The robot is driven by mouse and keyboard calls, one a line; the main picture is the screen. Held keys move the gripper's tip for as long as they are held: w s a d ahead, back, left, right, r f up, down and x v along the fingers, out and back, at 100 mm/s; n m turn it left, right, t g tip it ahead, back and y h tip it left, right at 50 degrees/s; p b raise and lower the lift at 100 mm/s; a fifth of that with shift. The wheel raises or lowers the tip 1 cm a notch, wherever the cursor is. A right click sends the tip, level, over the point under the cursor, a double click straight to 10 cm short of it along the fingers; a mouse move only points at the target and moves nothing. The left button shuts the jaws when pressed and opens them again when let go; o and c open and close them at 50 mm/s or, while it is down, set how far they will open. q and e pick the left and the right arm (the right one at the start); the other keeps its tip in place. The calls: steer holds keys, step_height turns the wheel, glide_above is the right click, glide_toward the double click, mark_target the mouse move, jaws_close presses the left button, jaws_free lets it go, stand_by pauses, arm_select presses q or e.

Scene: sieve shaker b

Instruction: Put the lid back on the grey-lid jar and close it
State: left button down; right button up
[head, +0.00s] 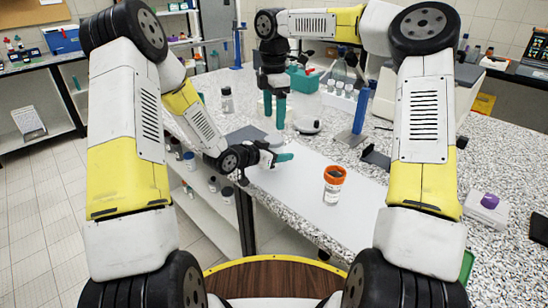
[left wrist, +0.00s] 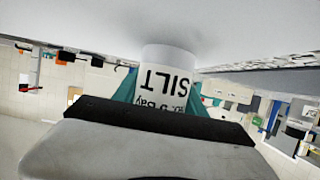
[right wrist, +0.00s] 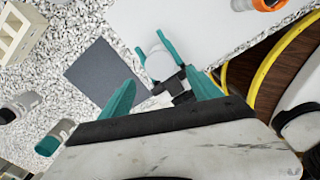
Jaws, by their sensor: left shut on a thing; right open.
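A white jar marked SILT (left wrist: 168,85) stands on the white worktop mat; its pale top (head: 273,137) shows in the head view. My left gripper (head: 274,157) is shut around its side, and its teal fingers also show in the right wrist view, where the jar (right wrist: 159,64) is between them. My right gripper (head: 274,107) points down, open and empty, above and slightly behind the jar. In the right wrist view its fingers (right wrist: 163,92) are spread apart, with the jar beyond them. I cannot tell whether a grey lid is on the jar, and I make out no separate lid.
An orange-lidded jar (head: 333,186) stands on the white mat (head: 300,190), to the right. A dark grey square pad (right wrist: 104,72) lies beside the held jar. The mat's front is clear.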

mark_target(274, 139)
steer(key=shift+f, duration=4)
steer(key=c, duration=1.5)
steer(key=o, duration=1.7)
steer(key=shift+c, duration=0.2)
step_height(274, 139, up, 12)
